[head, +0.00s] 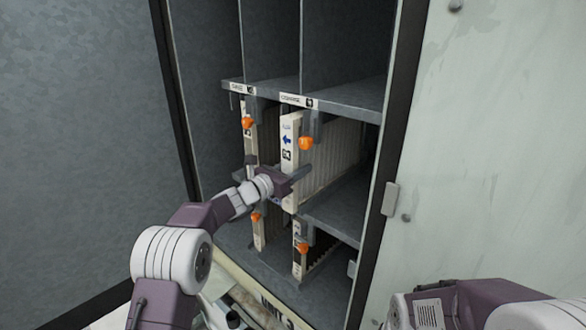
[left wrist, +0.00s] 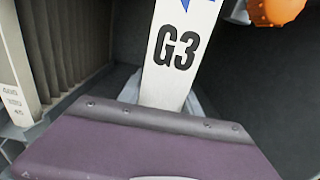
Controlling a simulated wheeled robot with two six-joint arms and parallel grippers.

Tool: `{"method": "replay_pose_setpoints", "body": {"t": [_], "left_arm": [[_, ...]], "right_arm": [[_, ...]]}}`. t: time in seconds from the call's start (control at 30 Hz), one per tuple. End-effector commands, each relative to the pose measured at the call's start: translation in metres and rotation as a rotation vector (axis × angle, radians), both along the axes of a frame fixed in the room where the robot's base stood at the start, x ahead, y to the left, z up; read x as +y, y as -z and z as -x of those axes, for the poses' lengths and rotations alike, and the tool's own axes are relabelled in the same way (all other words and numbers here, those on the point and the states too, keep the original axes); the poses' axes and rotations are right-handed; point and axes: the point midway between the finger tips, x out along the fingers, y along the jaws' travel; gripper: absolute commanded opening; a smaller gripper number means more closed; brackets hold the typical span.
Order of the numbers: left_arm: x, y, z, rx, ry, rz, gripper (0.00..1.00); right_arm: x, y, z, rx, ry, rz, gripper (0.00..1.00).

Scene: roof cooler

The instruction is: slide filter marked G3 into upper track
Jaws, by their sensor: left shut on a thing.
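The filter marked G3 (head: 320,160) is a pale pleated panel standing upright, with a blue arrow on its front edge. It sits in the right bay between the middle and lower shelves, most of its depth inside the cabinet. In the left wrist view its white front edge (left wrist: 172,80) shows the black G3 and part of the blue arrow. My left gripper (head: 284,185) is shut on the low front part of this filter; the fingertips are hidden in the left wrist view. My right gripper is not in view.
More filters (head: 299,255) stand below. The labelled shelf (head: 345,100) lies above; a pale door panel (head: 500,150) is at right.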

Motion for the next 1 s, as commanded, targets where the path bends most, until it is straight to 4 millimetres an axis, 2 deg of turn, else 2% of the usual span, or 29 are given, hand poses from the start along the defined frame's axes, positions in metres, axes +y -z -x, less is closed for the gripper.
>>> {"method": "replay_pose_setpoints", "body": {"t": [0.27, 0.73, 1.0], "left_arm": [[-0.001, -0.001, -0.001, -0.002, 0.001, 0.001, 0.00], [-0.026, -0.004, -0.030, -0.002, 0.002, 0.001, 0.00], [-0.031, 0.000, -0.035, -0.002, 0.001, 0.001, 0.00]], "right_arm": [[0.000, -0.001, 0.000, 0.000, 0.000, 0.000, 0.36], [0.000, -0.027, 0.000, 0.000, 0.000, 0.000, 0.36], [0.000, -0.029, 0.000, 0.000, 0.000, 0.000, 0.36]]}}
